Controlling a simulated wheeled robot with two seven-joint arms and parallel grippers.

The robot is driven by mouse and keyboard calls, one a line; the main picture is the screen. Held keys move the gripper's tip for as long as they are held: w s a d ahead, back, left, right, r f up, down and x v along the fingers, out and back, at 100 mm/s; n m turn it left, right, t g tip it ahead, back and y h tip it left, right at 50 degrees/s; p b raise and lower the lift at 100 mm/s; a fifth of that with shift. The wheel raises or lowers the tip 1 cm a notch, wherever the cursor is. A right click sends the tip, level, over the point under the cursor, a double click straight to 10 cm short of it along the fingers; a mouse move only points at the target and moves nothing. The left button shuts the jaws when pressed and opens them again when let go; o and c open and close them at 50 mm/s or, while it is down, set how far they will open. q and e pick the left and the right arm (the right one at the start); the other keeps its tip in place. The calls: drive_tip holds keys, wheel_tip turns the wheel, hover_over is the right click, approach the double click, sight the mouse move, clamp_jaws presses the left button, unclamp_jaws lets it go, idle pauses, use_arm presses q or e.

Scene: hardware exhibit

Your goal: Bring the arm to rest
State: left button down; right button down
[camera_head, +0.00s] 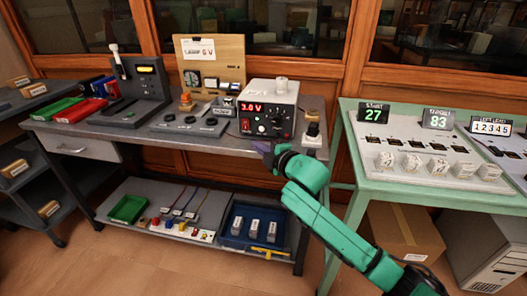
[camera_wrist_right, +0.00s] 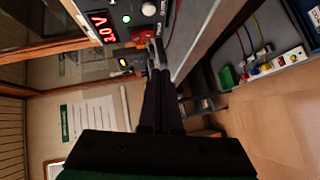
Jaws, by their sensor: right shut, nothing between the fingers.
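My right arm (camera_head: 322,212) is green and reaches in from the lower right. My right gripper (camera_head: 266,150) is at the front edge of the grey workbench, just below the white power supply (camera_head: 268,108) with its red 3.0 V display. In the right wrist view the dark gripper fingers (camera_wrist_right: 157,58) are together and empty, beside the bench edge, with the power supply's panel (camera_wrist_right: 125,22) close by at the upper left. Whether the fingers touch the bench edge I cannot tell. My left gripper is not in view.
The grey workbench (camera_head: 85,128) also carries a wooden lamp panel (camera_head: 212,62) and a black meter stand. Its lower shelf holds a green tray (camera_head: 128,208) and a blue tray (camera_head: 238,237). A pale green table (camera_head: 432,190) stands close right of my arm. Floor at the lower left is clear.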

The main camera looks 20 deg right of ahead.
drive_tip(key=v, duration=0.3)
drive_tip(key=shift+s+a+f, duration=0.1)
drive_tip(key=shift+a, duration=0.05)
